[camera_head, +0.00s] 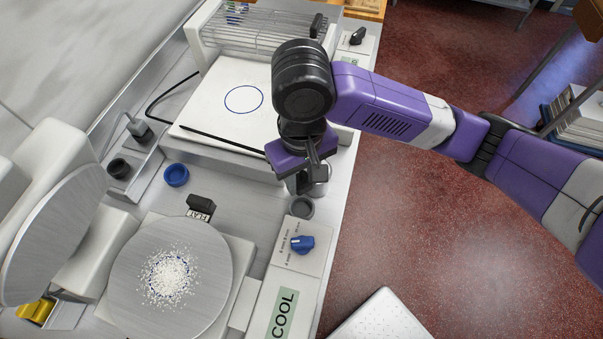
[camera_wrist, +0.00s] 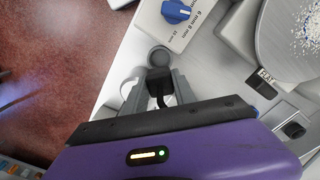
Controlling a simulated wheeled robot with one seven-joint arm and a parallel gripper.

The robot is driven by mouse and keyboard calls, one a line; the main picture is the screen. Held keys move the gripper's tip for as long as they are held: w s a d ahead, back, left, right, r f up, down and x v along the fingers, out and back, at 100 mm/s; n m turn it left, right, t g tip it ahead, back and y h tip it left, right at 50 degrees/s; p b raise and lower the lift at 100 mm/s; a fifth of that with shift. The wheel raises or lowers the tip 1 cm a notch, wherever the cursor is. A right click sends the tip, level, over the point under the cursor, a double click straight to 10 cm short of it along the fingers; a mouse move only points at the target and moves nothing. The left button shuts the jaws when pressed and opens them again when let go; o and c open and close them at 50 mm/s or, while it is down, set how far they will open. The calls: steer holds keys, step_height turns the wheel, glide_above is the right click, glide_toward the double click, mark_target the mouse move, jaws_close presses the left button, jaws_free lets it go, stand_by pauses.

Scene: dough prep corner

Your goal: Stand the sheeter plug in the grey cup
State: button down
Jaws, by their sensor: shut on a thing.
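My gripper (camera_head: 308,182) is above the counter's right edge, pointing down. It is shut on the sheeter plug, which shows as a black body (camera_wrist: 159,92) between the fingers (camera_wrist: 160,78) in the wrist view. The head view mostly hides the plug behind the gripper. A black cord (camera_head: 222,140) runs from the sheeter across its front toward the gripper. The grey cup (camera_head: 301,208) stands on the counter just below and in front of the gripper; in the wrist view the cup (camera_wrist: 160,55) lies just beyond the fingertips. I cannot tell the plug's height above it.
A blue cup (camera_head: 176,176) stands left, near a power strip (camera_head: 146,160) with plugs in it. The sheeter (camera_head: 205,118) is behind. A round press plate (camera_head: 125,275) with white powder and a blue-knob panel (camera_head: 302,244) are in front. A metallic cylinder (camera_head: 321,187) stands beside the gripper.

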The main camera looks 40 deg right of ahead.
steer(key=shift+r+p, duration=0.1)
steer(key=shift+p, duration=0.3)
steer(key=shift+f+b, duration=2.7)
steer(key=shift+f, duration=1.3)
steer(key=shift+f+b, duration=0.45)
steer(key=shift+f, duration=0.7)
steer(key=c, duration=0.9)
jaws_free()
steer(key=shift+c, duration=0.2)
step_height(320, 180, up, 6)
steer(key=p, duration=0.6)
steer(key=shift+r+p, duration=0.4)
steer(key=shift+r, duration=0.65)
